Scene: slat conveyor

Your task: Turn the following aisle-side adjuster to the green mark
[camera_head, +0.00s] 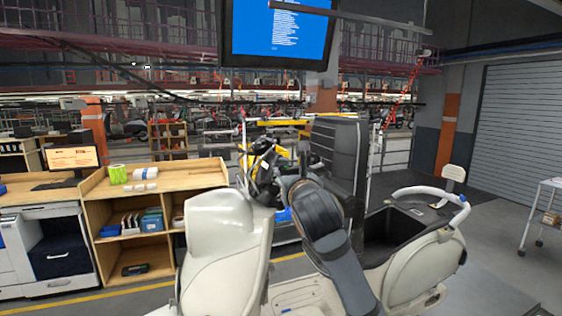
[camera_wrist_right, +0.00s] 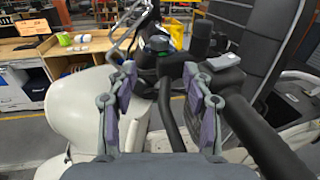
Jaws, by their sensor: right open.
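My right gripper (camera_wrist_right: 160,85) is open in the right wrist view, with its two padded fingers apart and nothing held between them. Beyond the fingertips is a dark handlebar-like assembly (camera_wrist_right: 157,44) with a small greenish spot, and a black curved tube runs down between the fingers. A grey block (camera_wrist_right: 223,62) sits on a black bar beyond the right finger. I cannot tell which part is the adjuster, nor make out its mark. In the head view my right arm reaches the dark controls (camera_head: 262,165), and the fingertips are hard to separate from them. My left gripper is not in view.
A white body shell (camera_head: 225,235) stands left of my right arm, close by. Another cream body shell (camera_head: 425,270) is at the right.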

